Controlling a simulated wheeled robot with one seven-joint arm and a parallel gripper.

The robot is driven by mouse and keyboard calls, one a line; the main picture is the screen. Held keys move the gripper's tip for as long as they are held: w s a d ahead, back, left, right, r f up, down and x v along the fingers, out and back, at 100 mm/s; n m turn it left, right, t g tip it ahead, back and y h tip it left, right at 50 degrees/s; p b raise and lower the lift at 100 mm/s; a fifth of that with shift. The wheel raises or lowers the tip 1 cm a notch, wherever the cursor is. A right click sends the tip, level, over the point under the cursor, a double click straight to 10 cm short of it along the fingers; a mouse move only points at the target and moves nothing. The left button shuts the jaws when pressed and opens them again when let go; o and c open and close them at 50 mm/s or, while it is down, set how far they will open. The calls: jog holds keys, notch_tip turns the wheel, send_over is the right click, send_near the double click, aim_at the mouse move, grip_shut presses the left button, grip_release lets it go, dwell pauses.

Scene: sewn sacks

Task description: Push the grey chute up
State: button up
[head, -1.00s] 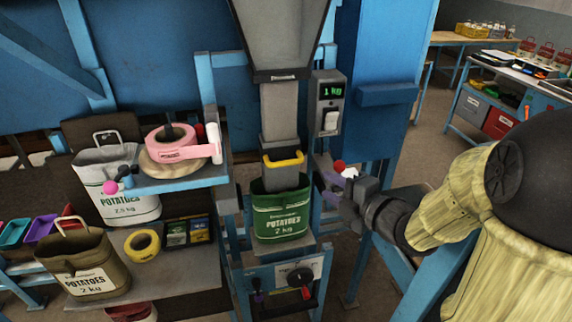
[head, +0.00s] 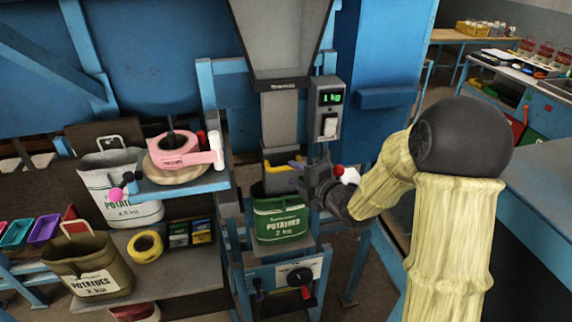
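The grey chute (head: 279,132) hangs under the grey hopper (head: 279,50). Its lower sleeve carries a yellow handle (head: 272,168), and its bottom end is down at the mouth of a green potato sack (head: 281,222). The sack stands upright on a small platform. My gripper (head: 299,178) is at the right end of the yellow handle, coming in from the right. It covers part of the handle and the sleeve's right side. Its fingers are small and dark here, so I cannot tell whether they are open or touching the handle.
A display box (head: 328,107) reading 1 kg is just above my gripper. A blue shelf (head: 180,188) with pink tape is at left. A white sack (head: 118,190) and a brown sack (head: 92,265) stand at far left. A knob panel (head: 285,280) is below.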

aim_at(286, 168)
jog(key=p+x, duration=0.1)
jog(key=x, duration=0.4)
grip_shut()
